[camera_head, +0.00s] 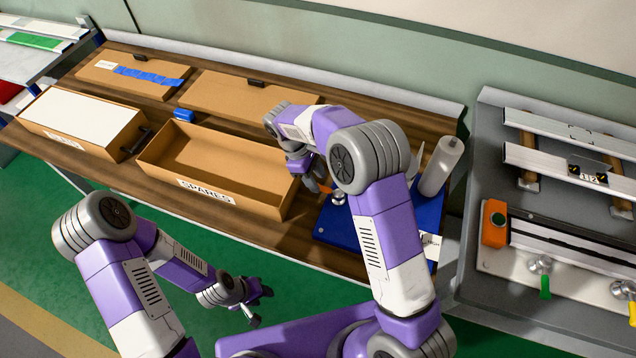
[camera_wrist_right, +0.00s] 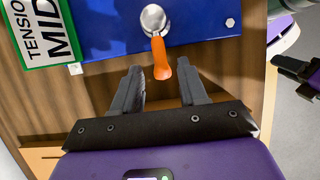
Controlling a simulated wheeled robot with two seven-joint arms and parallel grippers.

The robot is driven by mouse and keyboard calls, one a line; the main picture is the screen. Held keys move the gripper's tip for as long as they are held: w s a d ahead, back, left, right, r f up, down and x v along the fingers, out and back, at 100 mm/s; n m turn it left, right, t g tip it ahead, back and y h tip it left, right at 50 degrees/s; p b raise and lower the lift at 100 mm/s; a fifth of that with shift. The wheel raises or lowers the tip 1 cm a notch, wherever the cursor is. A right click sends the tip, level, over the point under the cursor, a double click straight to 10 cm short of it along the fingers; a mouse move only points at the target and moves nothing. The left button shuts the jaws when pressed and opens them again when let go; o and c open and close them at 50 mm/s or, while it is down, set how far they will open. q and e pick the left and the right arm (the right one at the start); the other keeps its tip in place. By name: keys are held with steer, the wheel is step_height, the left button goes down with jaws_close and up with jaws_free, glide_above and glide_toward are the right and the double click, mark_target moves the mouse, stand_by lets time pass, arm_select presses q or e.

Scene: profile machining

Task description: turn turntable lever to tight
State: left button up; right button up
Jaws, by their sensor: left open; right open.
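The turntable lever has an orange handle (camera_wrist_right: 161,62) on a round silver hub (camera_wrist_right: 153,19), mounted on a blue plate (camera_wrist_right: 205,28) in the right wrist view. In the head view the blue plate (camera_head: 340,232) lies on the wooden bench, partly hidden by my right arm. My right gripper (camera_wrist_right: 162,80) is open and empty, its fingertips on either side of the handle's end and apart from it; it also shows in the head view (camera_head: 318,178), above the plate. My left gripper (camera_head: 260,306) is open and empty, low in front of the bench.
A green-edged label (camera_wrist_right: 42,30) reads "TENSION MID". The open SPARES box (camera_head: 215,165) stands left of the plate. A white bottle (camera_head: 442,165) stands at its right. A grey bench (camera_head: 483,190) with rails and clamps is further right.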

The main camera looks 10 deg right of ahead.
steer(key=shift+x, duration=1.05)
steer(key=shift+c, duration=0.3)
jaws_close()
